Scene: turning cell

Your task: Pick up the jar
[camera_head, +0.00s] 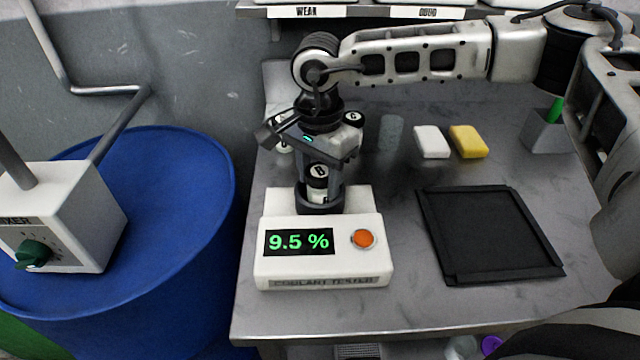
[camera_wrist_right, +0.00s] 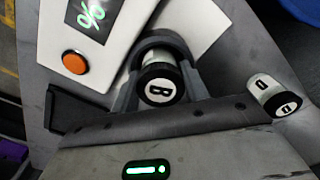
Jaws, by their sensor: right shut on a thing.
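A small white jar with a black lid marked B (camera_head: 318,178) stands upright at the dark round cup of the coolant tester (camera_head: 323,268). My right gripper (camera_head: 319,187) comes down from above and is shut on this jar, one finger on each side. In the right wrist view the B lid (camera_wrist_right: 160,84) sits between the two grey fingers (camera_wrist_right: 158,78). The jar's lower part is hidden by the cup and fingers, so I cannot tell whether it is lifted. The tester's display reads 9.5 %. My left gripper is not in view.
Another black-lidded jar (camera_head: 353,119) stands behind the gripper, and a jar marked D (camera_wrist_right: 274,97) shows in the wrist view. A clear cylinder (camera_head: 390,132), white block (camera_head: 432,142), yellow block (camera_head: 468,141) and black tray (camera_head: 490,235) are on the bench. A blue drum (camera_head: 180,190) stands left.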

